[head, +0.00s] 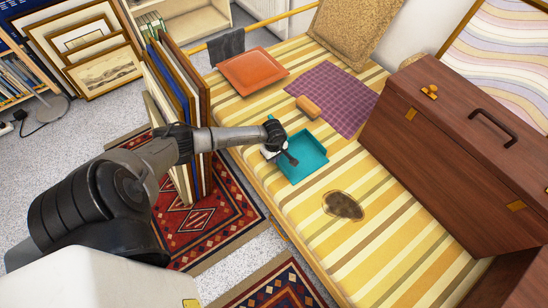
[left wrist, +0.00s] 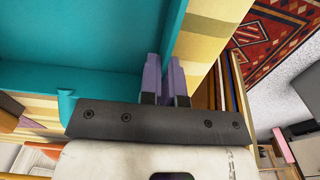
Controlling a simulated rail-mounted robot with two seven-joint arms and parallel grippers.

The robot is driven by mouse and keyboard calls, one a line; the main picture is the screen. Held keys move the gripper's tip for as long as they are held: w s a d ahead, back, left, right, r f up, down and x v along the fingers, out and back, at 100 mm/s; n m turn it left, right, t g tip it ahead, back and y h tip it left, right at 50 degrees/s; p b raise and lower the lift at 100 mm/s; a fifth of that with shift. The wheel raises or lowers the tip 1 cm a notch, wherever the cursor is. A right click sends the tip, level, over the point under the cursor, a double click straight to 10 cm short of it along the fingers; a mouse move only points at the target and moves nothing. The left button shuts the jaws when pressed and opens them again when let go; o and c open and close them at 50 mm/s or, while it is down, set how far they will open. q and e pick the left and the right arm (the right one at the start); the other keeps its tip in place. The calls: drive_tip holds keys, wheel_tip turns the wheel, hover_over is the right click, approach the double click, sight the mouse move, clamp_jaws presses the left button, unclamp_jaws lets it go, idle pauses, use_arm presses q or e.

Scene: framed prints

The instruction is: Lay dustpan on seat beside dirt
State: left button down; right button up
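The teal dustpan (head: 308,153) is over the striped seat (head: 345,262), up-left of the dark brown dirt patch (head: 343,205), with a strip of bare seat showing between them. I cannot tell whether it touches the seat. My left gripper (head: 291,159) is at the dustpan's left side. In the left wrist view, the purple fingers of this gripper (left wrist: 165,65) are on either side of the wall of the dustpan (left wrist: 90,45) and look closed on it. My right gripper is not in view.
A brown wooden case (head: 455,150) stands on the right of the seat. A sponge-like tan block (head: 308,107), a purple checked cloth (head: 338,98) and an orange cushion (head: 252,70) lie farther back. Upright framed prints (head: 178,85) stand along the left edge. The near seat is clear.

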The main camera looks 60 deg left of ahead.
use_arm(q)
drive_tip(key=shift+a, duration=0.1)
drive_tip(key=shift+w+f, duration=0.1)
drive_tip(key=shift+f, duration=0.05)
drive_tip(key=c, duration=1.3)
unclamp_jaws()
drive_tip(key=shift+c, duration=0.2)
